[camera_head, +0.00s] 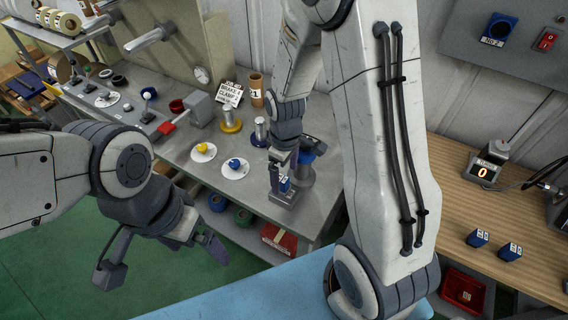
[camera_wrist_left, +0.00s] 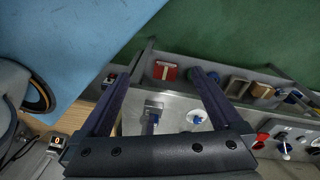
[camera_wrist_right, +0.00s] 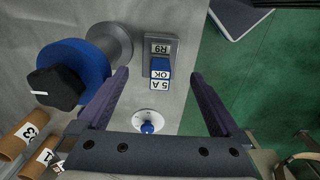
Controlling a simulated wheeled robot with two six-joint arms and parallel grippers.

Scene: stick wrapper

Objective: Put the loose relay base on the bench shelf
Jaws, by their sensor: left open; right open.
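The loose relay base is a small grey block marked R9 (camera_wrist_right: 161,45) with a blue relay labelled OK 5A seated on it. In the head view the base (camera_head: 285,198) lies at the front edge of the grey metal bench (camera_head: 185,152); it also shows in the left wrist view (camera_wrist_left: 153,104). My right gripper (camera_head: 284,178) is open and empty, pointing down close over the base. In the right wrist view its fingers (camera_wrist_right: 160,76) stand either side of the relay; contact is not clear. My left gripper (camera_head: 163,262) is open and empty, away from the bench at left.
White discs with yellow and blue knobs lie to the left. A lower shelf (camera_head: 240,228) under the metal bench holds tape rolls and a red box (camera_head: 279,238). Two blue relays sit on the wooden bench (camera_head: 450,200) at right.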

